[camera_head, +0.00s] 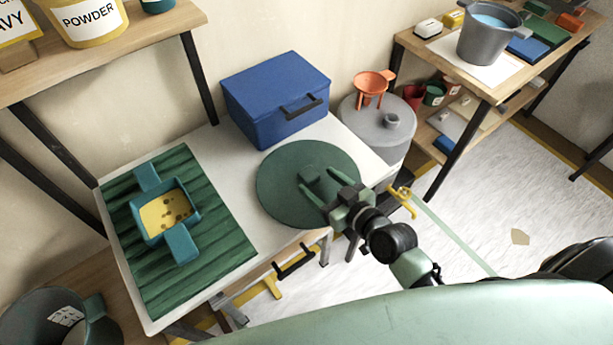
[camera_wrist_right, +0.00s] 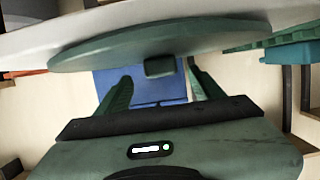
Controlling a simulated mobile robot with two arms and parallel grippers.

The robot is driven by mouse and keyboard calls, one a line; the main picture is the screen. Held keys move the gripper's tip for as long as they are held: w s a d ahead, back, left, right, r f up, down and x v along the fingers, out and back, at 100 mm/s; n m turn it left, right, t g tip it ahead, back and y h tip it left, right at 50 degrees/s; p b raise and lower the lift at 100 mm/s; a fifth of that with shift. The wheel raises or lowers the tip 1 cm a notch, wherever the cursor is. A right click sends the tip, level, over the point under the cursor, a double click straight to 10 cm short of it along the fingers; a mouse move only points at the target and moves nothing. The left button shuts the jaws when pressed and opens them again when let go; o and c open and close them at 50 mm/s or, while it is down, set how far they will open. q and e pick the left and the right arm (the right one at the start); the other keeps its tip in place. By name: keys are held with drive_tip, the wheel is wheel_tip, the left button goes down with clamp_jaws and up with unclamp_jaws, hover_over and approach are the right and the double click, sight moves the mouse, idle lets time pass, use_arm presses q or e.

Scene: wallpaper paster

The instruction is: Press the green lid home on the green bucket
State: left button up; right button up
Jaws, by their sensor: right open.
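The green lid (camera_head: 285,165) is a flat dark green disc with a small block handle (camera_head: 311,174) on top. It appears to lie flat on the white table near its front right edge; the lid also fills the upper part of the right wrist view (camera_wrist_right: 100,53). My right gripper (camera_head: 318,182) is open over the lid, its fingers pointing at the handle. In the right wrist view the handle (camera_wrist_right: 160,67) shows between the fingertips, with no clear contact. I cannot single out the green bucket; anything under the lid is hidden. My left gripper is not in view.
A blue box (camera_head: 265,105) stands behind the lid. A ribbed green mat (camera_head: 215,240) with a teal tray (camera_head: 165,212) lies left. A dark bucket (camera_head: 30,318) stands lower left.

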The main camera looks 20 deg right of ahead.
sight(312, 176)
drive_tip(key=x, duration=0.5)
drive_tip(key=shift+a+p, duration=0.15)
drive_tip(key=shift+p, duration=0.15)
clamp_jaws()
drive_tip(key=shift+r, duration=0.1)
